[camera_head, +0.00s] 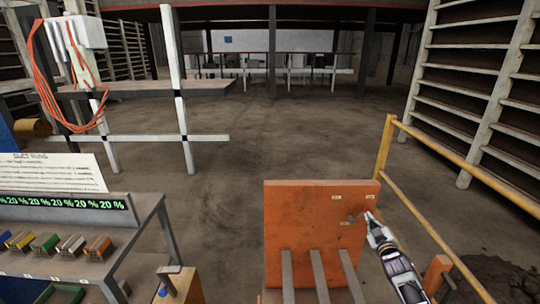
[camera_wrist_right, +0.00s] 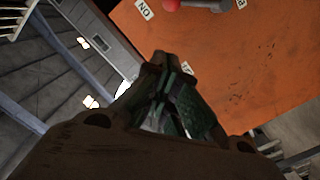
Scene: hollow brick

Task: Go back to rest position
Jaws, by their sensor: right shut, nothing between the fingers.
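My right gripper (camera_head: 370,216) is at the right edge of the orange panel (camera_head: 305,215), with its arm coming in from the lower right. In the right wrist view its dark fingers (camera_wrist_right: 168,75) are closed together with nothing between them. The panel fills much of that view behind the fingers (camera_wrist_right: 235,60). A lever with a red knob (camera_wrist_right: 182,4) and a small white label (camera_wrist_right: 144,9) show at the top, apart from the fingertips. In the head view the lever is small beside the gripper. My left gripper is not in view.
A yellow railing (camera_head: 440,207) runs close on the right, with tall shelving (camera_head: 470,85) behind. A bench (camera_head: 130,205) with several coloured blocks stands at left. White posts (camera_head: 182,120) stand beyond it. The floor (camera_head: 250,140) between is clear.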

